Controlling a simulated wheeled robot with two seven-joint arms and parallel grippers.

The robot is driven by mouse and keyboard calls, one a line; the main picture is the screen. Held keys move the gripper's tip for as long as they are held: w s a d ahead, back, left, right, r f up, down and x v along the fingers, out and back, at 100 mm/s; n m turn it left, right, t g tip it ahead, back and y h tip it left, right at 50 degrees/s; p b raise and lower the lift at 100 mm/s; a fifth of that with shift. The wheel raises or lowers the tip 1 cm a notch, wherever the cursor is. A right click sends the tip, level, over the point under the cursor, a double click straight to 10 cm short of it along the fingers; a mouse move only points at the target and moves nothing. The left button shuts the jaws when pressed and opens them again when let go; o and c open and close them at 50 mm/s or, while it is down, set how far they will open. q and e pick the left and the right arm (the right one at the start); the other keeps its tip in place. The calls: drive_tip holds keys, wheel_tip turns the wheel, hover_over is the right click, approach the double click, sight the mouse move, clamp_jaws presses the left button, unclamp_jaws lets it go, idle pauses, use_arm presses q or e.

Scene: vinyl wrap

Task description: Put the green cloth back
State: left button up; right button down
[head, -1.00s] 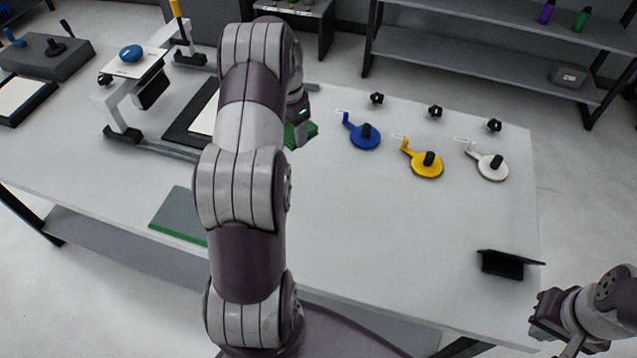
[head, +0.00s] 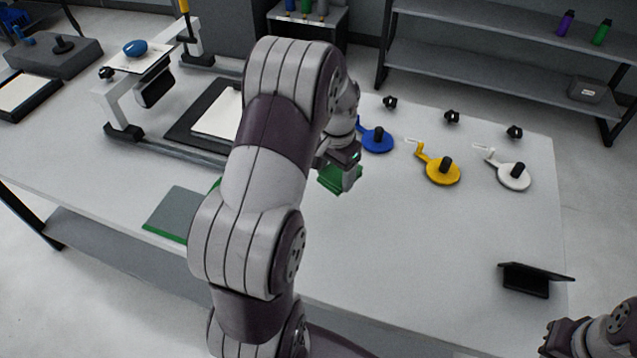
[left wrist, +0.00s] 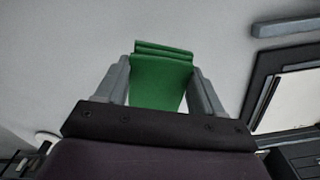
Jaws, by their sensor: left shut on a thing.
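The green cloth (head: 338,181) is a small folded piece held in my left gripper (head: 345,165), over the middle of the table. In the left wrist view the cloth (left wrist: 160,82) sits between the two grey fingers of the left gripper (left wrist: 162,88). The cloth seems to be held above the tabletop, but the exact gap is hard to tell. My right gripper (head: 560,340) is at the lower right, beyond the table's edge, partly cut off; its finger opening is not clear.
A grey mat with a green edge (head: 178,215) lies at the left front, partly hidden by my left arm. Blue (head: 378,140), yellow (head: 444,170) and white (head: 514,177) round tools stand at the right. A black stand (head: 528,279) is near the front right. The table middle is clear.

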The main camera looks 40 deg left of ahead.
use_arm(q)
hover_over(317, 194)
wheel_tip(317, 194, down, 3)
drive_tip(key=shift+r, duration=0.1)
drive_tip(key=shift+f+p, duration=0.45)
drive_tip(key=shift+f, duration=1.5)
drive_tip(key=shift+s+f, duration=0.1)
drive_tip(key=shift+f, duration=0.05)
drive_tip(key=o, duration=1.1)
wheel_tip(317, 194, up, 12)
drive_tip(key=b, duration=0.1)
drive_tip(key=shift+n+t, duration=0.4)
drive_tip(key=shift+t, duration=0.3)
drive_tip(key=s+d, duration=0.4)
drive_tip(key=d, duration=0.2)
drive_tip(key=s+d, duration=0.4)
drive_tip(key=d, duration=0.2)
drive_tip(key=s+d+f, duration=0.1)
drive_tip(key=s+d, duration=0.3)
drive_tip(key=d, duration=0.2)
drive_tip(key=shift+d+f, duration=0.1)
drive_tip(key=shift+d, duration=0.25)
